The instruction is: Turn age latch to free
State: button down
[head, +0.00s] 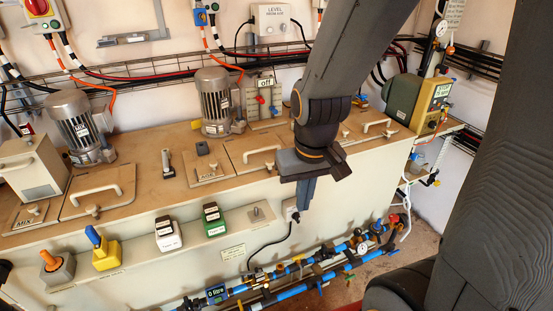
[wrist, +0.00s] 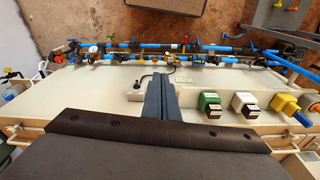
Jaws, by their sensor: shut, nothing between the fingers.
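The plate marked AGE (head: 205,181) lies on the tan top of the long cream cabinet, at the middle of the head view. My gripper (head: 304,205) is right of the AGE plate and nearer the front, pointing down in front of the cabinet's upper edge. Its fingers also show in the wrist view (wrist: 157,90), closed together with nothing between them. The AGE latch cannot be made out in the wrist view.
Motors (head: 217,101) stand behind the AGE plate. A similar plate marked MIX (head: 28,216) is at the left. Yellow (head: 106,255), white (head: 168,234) and green (head: 215,220) switch boxes stick out from the cabinet front. Blue pipes (head: 295,288) run low along the floor.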

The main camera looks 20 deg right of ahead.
aim_at(270, 162)
jog(key=z, duration=0.8)
jog(key=k, duration=1.25)
jog(key=u, duration=0.95)
jog(key=i, duration=0.5)
